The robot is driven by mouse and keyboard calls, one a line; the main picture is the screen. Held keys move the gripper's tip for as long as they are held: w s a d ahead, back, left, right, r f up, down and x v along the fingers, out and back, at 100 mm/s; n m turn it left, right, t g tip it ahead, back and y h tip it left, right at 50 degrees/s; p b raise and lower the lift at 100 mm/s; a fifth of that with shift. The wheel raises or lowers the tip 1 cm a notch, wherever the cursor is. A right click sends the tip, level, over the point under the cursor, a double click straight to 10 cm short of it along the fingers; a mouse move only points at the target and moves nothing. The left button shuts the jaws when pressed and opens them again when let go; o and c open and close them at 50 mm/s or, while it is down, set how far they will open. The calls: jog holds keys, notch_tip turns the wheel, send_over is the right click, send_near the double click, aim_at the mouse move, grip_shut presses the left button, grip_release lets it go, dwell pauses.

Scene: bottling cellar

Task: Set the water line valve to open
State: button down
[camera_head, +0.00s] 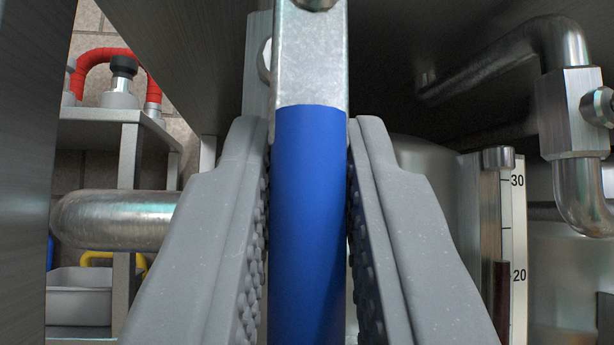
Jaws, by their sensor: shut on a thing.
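A valve lever with a blue grip (309,210) stands in the middle of the view, pointing down toward me from its bare metal upper part (311,60). My gripper (309,165) is shut on the blue grip, with one ridged grey finger on each side. The valve body behind the lever is mostly hidden; a metal piece shows at the upper left of the lever. No label is readable on it, and I cannot tell the valve's setting.
A metal pipe (115,220) runs in from the left. A bent pipe with a fitting (570,110) is at the right, above a level gauge (513,250) marked 20 and 30. A shelf (95,114) with a red hose (105,55) and a grey tray (80,297) stands at the left.

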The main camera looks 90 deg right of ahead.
aim_at(290, 274)
jog(key=shift+f, duration=0.1)
jog(key=c, duration=1.4)
grip_release()
jog(key=shift+a, duration=0.1)
jog(key=shift+w, duration=0.1)
jog(key=v, duration=0.6)
jog(key=shift+f, duration=0.1)
jog(key=shift+a+f+b, duration=0.45)
jog(key=shift+a+b, duration=0.1)
jog(key=shift+b, duration=0.05)
